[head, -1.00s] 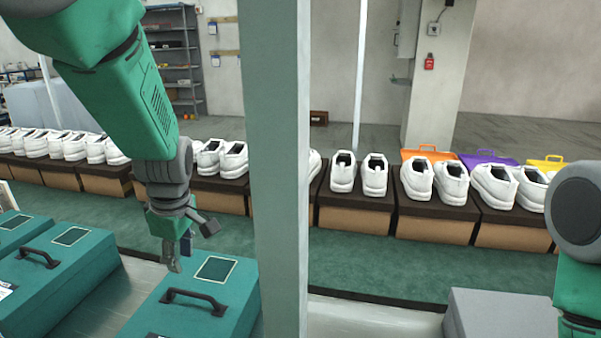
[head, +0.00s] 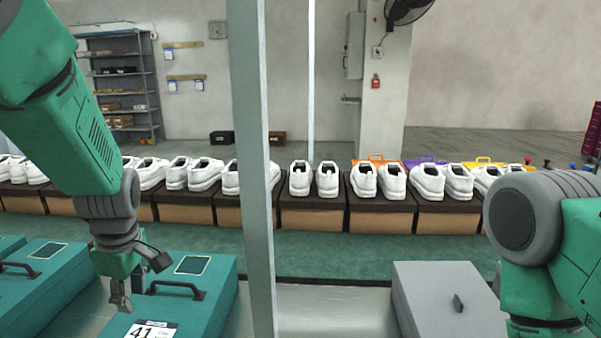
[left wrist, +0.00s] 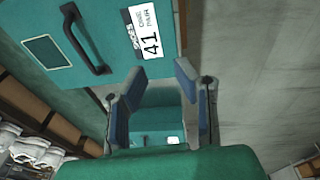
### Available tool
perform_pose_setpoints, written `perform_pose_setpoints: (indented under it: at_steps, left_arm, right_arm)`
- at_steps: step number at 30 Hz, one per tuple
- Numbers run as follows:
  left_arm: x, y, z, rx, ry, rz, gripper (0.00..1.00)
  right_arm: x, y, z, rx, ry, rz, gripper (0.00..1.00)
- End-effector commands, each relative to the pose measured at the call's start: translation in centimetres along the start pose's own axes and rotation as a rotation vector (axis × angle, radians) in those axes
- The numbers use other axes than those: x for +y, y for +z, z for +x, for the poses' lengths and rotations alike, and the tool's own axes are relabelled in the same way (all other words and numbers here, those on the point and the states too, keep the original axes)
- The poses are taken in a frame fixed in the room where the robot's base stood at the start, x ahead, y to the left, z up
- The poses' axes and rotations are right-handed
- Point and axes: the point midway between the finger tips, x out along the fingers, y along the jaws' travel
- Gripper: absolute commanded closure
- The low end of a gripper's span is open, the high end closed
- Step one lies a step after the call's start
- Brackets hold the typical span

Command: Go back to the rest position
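My left gripper (head: 137,285) hangs in front of a teal case (head: 215,272) with a black handle (head: 176,290) and a label reading 41 (head: 152,331). In the left wrist view the left gripper (left wrist: 157,85) has its two fingers spread apart with nothing between them. The same teal case (left wrist: 105,75), with its handle and label, lies beyond the fingers in that view. My right arm shows at the right edge of the head view, but its gripper is out of frame.
White shoes (head: 300,180) stand in pairs on brown boxes (head: 313,215) along the far line. A grey post (head: 255,180) rises in front of me. A grey box (head: 445,300) stands right of it. Another teal case (head: 50,280) is at the left.

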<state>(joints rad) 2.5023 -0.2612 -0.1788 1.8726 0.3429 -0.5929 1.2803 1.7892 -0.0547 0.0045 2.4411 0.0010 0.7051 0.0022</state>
Motion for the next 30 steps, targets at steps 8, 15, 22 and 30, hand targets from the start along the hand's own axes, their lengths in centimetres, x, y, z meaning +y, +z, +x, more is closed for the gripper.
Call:
perform_pose_setpoints:
  at_steps: [8, 15, 22, 30]
  left_arm:
    - [-1.8, -0.2, 4.4, 0.015, -0.017, 0.126, 0.74]
    - [-5.2, -0.1, 10.1, 0.033, -0.031, 0.331, 0.74]
    - [-11.6, 0.8, 18.0, 0.028, -0.055, 0.666, 0.74]
    - [-26.0, 4.4, 27.0, -0.071, -0.012, 1.312, 0.74]
  right_arm:
    - [0.0, 0.0, 0.4, 0.001, 0.000, 0.000, 1.00]
    - [0.0, 0.0, 1.0, 0.001, 0.000, 0.000, 1.00]
    - [0.0, 0.1, 1.9, 0.000, 0.000, 0.000, 1.00]
    - [0.0, 0.2, 3.6, 0.000, 0.000, 0.000, 1.00]
